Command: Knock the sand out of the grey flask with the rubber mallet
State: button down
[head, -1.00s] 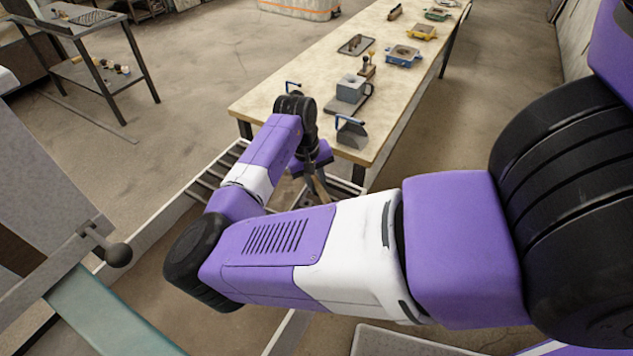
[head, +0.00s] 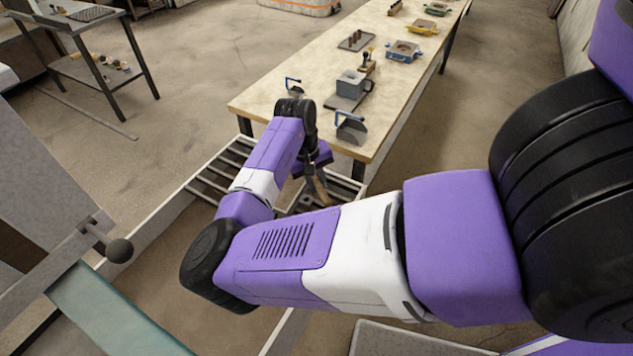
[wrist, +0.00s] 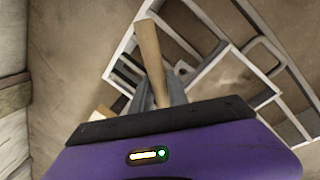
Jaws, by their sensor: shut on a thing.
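My gripper (head: 317,188) hangs over the slatted metal grate (head: 207,184) in front of the table. In the wrist view, my gripper (wrist: 165,92) is shut on a light wooden handle (wrist: 149,50), which I take for the mallet's. The handle sticks out tilted from between the grey fingers, and I cannot make out the mallet's head. A grey block-shaped box (head: 351,82) with an opening in its top stands on a dark plate on the table. I cannot tell whether it is the grey flask. My arm covers part of the grate and what may lie on it.
The long table (head: 300,73) carries a grey scoop-like tool with a blue handle (head: 351,129), a blue flask (head: 403,51), a yellow flask (head: 423,26) and a dark tray (head: 356,40). A dark shelf stand (head: 97,60) is at the far left. Open floor lies between them.

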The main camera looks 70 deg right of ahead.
jog(key=shift+r+p, duration=0.6)
jog(key=shift+r, duration=0.35)
jog(key=shift+f, duration=0.1)
jog(key=shift+f, duration=0.2)
jog(key=shift+f+b, duration=0.65)
jog(key=shift+f, duration=0.95)
notch_tip(320, 180, up, 4)
jog(key=p, duration=0.4)
jog(key=shift+f, duration=0.2)
notch_tip(320, 180, up, 2)
jog(key=shift+r+p, duration=0.25)
jog(key=shift+p, duration=0.8)
jog(key=shift+r, duration=1.2)
